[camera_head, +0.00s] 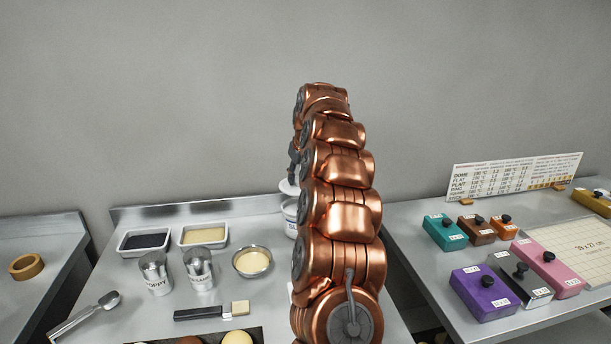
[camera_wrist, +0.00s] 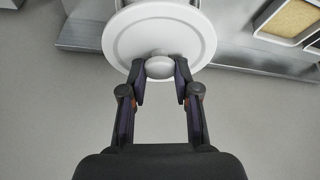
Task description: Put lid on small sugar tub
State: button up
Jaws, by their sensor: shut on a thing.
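The lid (camera_wrist: 125,38) is a white disc with a round knob, filling the top middle of the wrist view. My gripper (camera_wrist: 160,69) is shut on its knob, one finger on each side. In the head view a sliver of the lid (camera_head: 287,187) shows left of my arm, above a white tub (camera_head: 290,212) on the steel table. My arm hides most of the tub, and its label cannot be read. The lid looks a little above the tub's rim, but I cannot tell whether they touch. My gripper (camera_head: 293,160) is mostly hidden there.
Left of the tub on the steel table (camera_head: 222,208) are a dark-filled tray (camera_head: 146,254), a yellow-filled tray (camera_head: 205,246), a bowl (camera_head: 252,272), metal shakers (camera_head: 199,268) and a brush (camera_head: 211,312). The right table holds several coloured blocks (camera_head: 447,232). A wall stands close behind.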

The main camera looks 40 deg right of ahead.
aim_at(298, 186)
jog(key=shift+f+b, duration=0.8)
jog(key=shift+f, duration=1.5)
jog(key=shift+b, duration=0.4)
dwell(0.3)
jog(key=shift+f+b, duration=0.6)
jog(key=shift+f, duration=0.55)
dwell(0.4)
jog(key=o, duration=0.9)
jog(key=shift+o, duration=0.4)
jog(key=shift+o, duration=1.4)
